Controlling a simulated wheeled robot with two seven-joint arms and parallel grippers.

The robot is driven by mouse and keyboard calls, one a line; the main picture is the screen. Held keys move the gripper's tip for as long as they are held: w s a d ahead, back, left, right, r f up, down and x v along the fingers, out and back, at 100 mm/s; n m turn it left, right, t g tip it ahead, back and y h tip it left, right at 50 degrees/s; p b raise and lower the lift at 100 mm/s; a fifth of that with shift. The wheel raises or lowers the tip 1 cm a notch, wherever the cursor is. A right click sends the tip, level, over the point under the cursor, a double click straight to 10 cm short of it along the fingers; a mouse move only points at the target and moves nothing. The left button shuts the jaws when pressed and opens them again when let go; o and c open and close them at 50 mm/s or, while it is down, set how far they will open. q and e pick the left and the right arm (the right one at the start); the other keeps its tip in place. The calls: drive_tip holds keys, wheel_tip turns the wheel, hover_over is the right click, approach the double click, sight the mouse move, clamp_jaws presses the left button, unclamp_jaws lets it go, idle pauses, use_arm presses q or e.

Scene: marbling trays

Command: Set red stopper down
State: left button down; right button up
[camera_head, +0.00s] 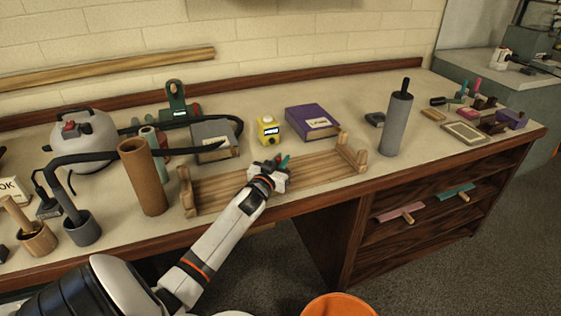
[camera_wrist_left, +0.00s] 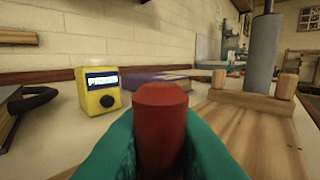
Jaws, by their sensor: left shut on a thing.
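The red stopper (camera_wrist_left: 161,115) is a small red cylinder with a bevelled top, seen upright in the left wrist view. My left gripper (camera_wrist_left: 158,150) is shut on it, with a teal finger on each side. In the head view my left gripper (camera_head: 282,163) is over the wooden rack (camera_head: 225,192), near its middle. The stopper is hard to make out there. The rack also shows in the left wrist view (camera_wrist_left: 262,130). I cannot tell whether the stopper touches the rack. My right gripper is in neither view.
A yellow device (camera_head: 268,130) and a purple book (camera_head: 312,122) lie behind the rack. A brown tube (camera_head: 143,177) stands left of it, a grey cylinder (camera_head: 396,125) to its right. Bare bench top (camera_head: 345,95) shows behind the book. An orange bucket (camera_head: 338,305) is below the bench front.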

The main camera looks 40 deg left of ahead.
use_arm(q)
drive_tip(key=shift+f, duration=0.4)
drive_tip(key=c, duration=1.5)
unclamp_jaws()
drive_tip(key=shift+r, duration=0.2)
drive_tip(key=shift+r+p, duration=2.7)
drive_tip(key=shift+p, duration=0.05)
drive_tip(key=shift+r, duration=0.15)
drive_tip(key=shift+o, duration=0.3)
drive_tip(key=o, duration=0.5)
